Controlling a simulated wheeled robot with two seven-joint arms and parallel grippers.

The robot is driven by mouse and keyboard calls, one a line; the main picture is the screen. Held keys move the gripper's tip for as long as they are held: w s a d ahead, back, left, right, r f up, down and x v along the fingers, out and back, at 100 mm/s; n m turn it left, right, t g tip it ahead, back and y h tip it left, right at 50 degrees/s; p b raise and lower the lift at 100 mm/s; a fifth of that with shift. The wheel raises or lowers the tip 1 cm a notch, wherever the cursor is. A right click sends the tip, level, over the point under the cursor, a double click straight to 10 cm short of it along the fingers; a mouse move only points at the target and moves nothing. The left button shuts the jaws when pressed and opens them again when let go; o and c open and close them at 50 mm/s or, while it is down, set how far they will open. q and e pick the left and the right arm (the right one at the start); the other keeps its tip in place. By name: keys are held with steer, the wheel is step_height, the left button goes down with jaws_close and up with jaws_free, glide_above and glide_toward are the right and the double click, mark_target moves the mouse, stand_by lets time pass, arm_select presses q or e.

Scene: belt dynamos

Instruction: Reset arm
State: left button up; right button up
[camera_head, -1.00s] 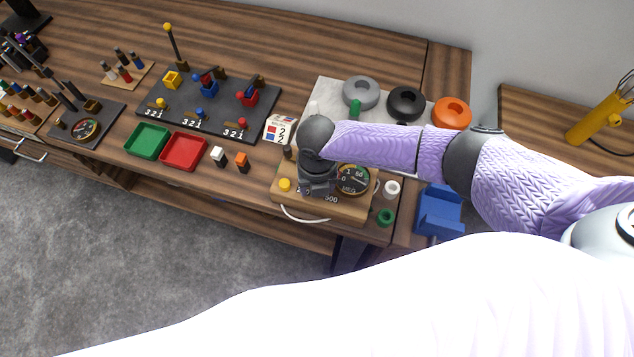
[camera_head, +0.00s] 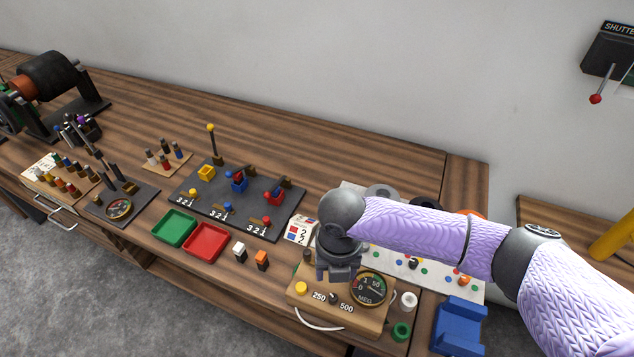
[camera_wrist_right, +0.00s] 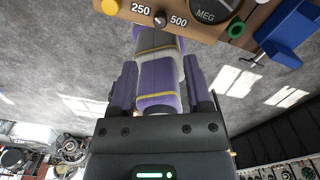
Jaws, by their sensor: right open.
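My right arm comes in from the right in the head view, in a lilac sleeve. Its dark gripper (camera_head: 340,268) hangs at the back of the wooden meter box (camera_head: 330,310) and hides part of it. In the right wrist view the two fingers of the gripper (camera_wrist_right: 160,68) stand apart, with nothing held between them. The meter box, with its yellow knob and 250/500 switch, also shows at the top of that view (camera_wrist_right: 205,28). My left gripper is not in view.
A green tray (camera_head: 174,228), a red tray (camera_head: 207,242) and a dark board (camera_head: 245,208) with coloured blocks lie left of the arm. A blue holder (camera_head: 459,327) stands right of the meter box. The back of the wooden bench (camera_head: 330,160) is clear.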

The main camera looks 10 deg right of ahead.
steer(key=s+a+r+m+t+y, duration=0.15)
steer(key=s+a+m+y, duration=0.25)
steer(key=s+a+m, duration=0.75)
steer(key=s+d+m+t+h, duration=0.2)
steer(key=s+d+m+h, duration=0.1)
steer(key=d+m, duration=1.5)
steer(key=s+f+m+g+h+b, duration=0.2)
steer(key=f+b, duration=0.8)
steer(key=f, duration=2.2)
steer(key=s+d+f+b, duration=0.2)
steer(key=s+f+b, duration=0.4)
steer(key=s+f, duration=0.8)
steer(key=shift+g+y, duration=0.4)
steer(key=shift+g, duration=0.05)
